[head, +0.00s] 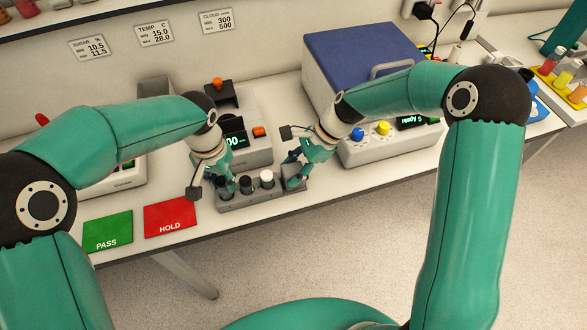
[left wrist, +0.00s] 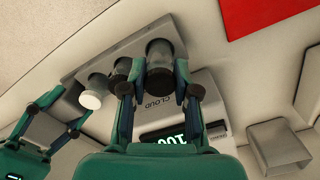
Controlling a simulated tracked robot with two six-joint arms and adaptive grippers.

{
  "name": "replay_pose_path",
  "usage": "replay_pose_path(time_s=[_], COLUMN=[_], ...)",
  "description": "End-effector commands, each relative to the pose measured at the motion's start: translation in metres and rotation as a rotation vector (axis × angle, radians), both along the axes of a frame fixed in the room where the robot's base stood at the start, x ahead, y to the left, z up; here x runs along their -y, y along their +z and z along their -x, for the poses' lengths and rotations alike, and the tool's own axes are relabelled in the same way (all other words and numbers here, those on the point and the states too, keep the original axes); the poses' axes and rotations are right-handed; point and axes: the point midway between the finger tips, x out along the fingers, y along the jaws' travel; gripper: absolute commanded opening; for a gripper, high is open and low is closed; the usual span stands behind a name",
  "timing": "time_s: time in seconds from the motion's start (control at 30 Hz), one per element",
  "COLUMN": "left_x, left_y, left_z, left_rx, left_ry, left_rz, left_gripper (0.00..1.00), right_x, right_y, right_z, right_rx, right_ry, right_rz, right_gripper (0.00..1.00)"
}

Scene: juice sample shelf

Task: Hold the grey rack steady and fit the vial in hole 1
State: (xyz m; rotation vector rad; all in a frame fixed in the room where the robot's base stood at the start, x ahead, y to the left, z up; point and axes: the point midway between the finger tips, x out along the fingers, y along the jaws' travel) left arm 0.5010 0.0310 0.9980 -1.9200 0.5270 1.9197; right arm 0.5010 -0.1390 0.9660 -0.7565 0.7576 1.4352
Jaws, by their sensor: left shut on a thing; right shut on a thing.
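The grey rack (head: 262,198) stands on the bench near its front edge; its side also shows in the left wrist view (left wrist: 125,42). My left gripper (head: 226,184) is shut on a vial (left wrist: 160,52) with a dark top, at the rack's left end. The vial looks roughly upright, but I cannot tell whether it is seated in a hole or just above it. A dark-capped vial (head: 246,184) and a white-capped vial (head: 266,178) stand in the rack beside it. My right gripper (head: 293,174) is shut on the rack's right end.
A grey cloud meter (head: 252,148) stands close behind the rack. A blue-lidded machine (head: 362,50) is at the back right. A red HOLD mat (head: 170,218) and a green PASS mat (head: 107,233) lie to the left. The bench's front edge is close.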

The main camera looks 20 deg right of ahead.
Motion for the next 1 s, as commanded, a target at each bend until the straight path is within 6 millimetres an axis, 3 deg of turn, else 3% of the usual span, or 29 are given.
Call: replay_pose_path(time_s=[1.0], left_x=[0.0], left_y=[-0.013], left_z=[0.0], left_rx=[0.0], left_ry=[0.0], left_rz=[0.0], left_gripper=[0.0], right_x=[0.0], right_y=[0.0], right_z=[0.0], right_rx=[0.001], right_ry=[-0.001], right_rz=[0.0], right_gripper=[0.23])
